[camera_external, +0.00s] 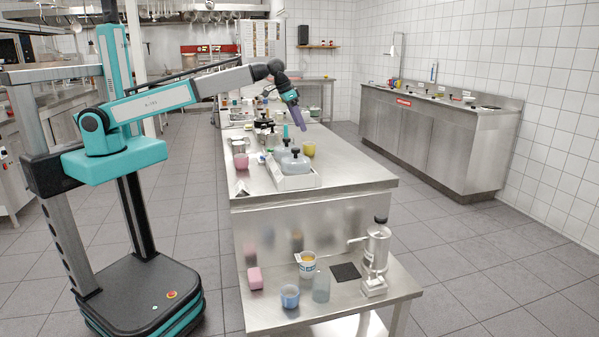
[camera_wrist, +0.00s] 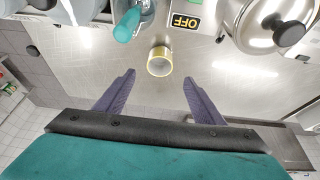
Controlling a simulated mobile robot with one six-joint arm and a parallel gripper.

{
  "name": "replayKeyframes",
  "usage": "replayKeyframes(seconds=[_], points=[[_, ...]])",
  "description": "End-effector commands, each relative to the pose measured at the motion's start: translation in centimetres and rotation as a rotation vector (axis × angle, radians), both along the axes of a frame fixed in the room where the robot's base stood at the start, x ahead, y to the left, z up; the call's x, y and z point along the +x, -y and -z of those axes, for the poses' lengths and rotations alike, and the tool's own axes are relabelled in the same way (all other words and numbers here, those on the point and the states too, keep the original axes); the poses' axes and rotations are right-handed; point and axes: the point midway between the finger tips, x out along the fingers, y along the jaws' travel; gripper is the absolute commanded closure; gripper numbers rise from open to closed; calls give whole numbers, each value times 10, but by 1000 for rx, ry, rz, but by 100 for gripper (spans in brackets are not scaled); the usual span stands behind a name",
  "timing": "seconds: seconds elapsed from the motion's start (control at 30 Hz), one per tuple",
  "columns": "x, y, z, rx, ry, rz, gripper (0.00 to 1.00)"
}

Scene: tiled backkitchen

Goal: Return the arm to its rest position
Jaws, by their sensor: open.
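My arm reaches out to the right over the steel table (camera_external: 345,168) in the outside view. My gripper (camera_external: 301,127) hangs at its end, tilted downward above the table. In the wrist view my gripper (camera_wrist: 158,85) is open, with its two purple fingers spread apart and nothing between them. The cup and the fingers look apart.
A white tray (camera_external: 291,183) with lidded containers is on the table, close to a pink object (camera_external: 241,161). In the wrist view, a lidded pot (camera_wrist: 262,25) and a teal-handled item (camera_wrist: 127,24) stand beyond the fingers. The floor aisle (camera_external: 400,205) right of the table is clear.

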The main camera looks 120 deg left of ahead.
Motion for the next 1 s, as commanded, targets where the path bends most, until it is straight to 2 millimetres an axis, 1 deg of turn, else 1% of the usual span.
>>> replayKeyframes(seconds=[0.73, 0.77, 0.87, 0.97, 1.0], points=[[0, 0, 0, 1, 1, 0, 38], [2, 1, 0, 0, 1, 1, 38], [15, 15, -1, 1, 0, 7, 38], [32, 35, -2, 3, 0, 14, 38], [40, 44, -3, 4, 0, 16, 38]])
